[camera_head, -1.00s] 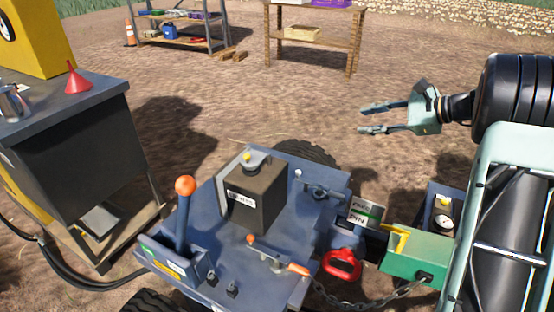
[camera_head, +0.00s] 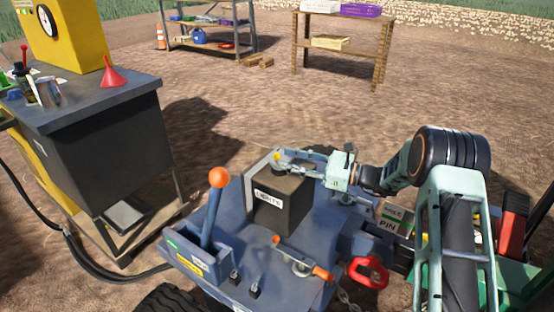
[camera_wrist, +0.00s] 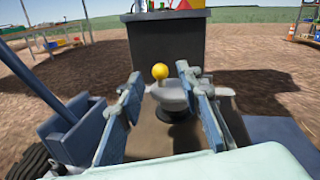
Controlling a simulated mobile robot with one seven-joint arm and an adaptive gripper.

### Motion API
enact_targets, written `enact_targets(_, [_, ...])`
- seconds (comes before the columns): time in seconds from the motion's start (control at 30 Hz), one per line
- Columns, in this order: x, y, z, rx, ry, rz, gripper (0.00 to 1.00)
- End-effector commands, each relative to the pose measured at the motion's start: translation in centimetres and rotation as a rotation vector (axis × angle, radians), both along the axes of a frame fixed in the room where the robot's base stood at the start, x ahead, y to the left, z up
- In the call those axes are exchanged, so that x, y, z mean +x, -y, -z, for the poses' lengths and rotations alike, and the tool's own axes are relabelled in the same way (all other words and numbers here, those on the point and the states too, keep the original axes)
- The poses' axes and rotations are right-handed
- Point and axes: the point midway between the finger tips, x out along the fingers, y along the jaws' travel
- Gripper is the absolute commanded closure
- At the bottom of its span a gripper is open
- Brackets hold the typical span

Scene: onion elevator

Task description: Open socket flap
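The dark socket box (camera_head: 282,206) with a white label, which seems to read "LIGHTS", stands on the blue-grey deck. A flap with a yellow knob (camera_head: 279,157) sits on top at its back edge. The flap looks closed, but my gripper partly hides it. My gripper (camera_head: 292,164) is over the box top, its fingers pointing left at the knob. In the wrist view the yellow knob (camera_wrist: 160,72) shows between the two spread fingers, above a grey round part with a dark base. Contact with the fingers cannot be made out.
An orange-knobbed lever (camera_head: 217,178) stands upright left of the box. An orange-handled latch (camera_head: 303,262) and a red handle (camera_head: 368,272) are in front. A dark cabinet (camera_head: 110,140) with a red funnel stands left. Shelves are far behind.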

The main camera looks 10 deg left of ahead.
Motion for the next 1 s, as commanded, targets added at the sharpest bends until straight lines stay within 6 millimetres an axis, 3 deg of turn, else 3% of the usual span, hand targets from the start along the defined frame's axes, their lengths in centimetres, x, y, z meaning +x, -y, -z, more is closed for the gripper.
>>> enact_targets(0.1, [0.2, -2.1, 0.1, -0.002, 0.002, -0.002, 0.68])
enact_targets(0.23, [0.4, -3.5, 0.1, -0.001, 0.001, -0.002, 0.68])
enact_targets(0.63, [0.6, -4.2, 0.0, -0.001, 0.001, 0.001, 0.68])
enact_targets(0.9, [0.6, -4.2, 0.0, -0.001, 0.001, 0.0, 0.97])
enact_targets(1.0, [0.6, -4.1, 0.0, -0.002, 0.001, 0.0, 1.0])
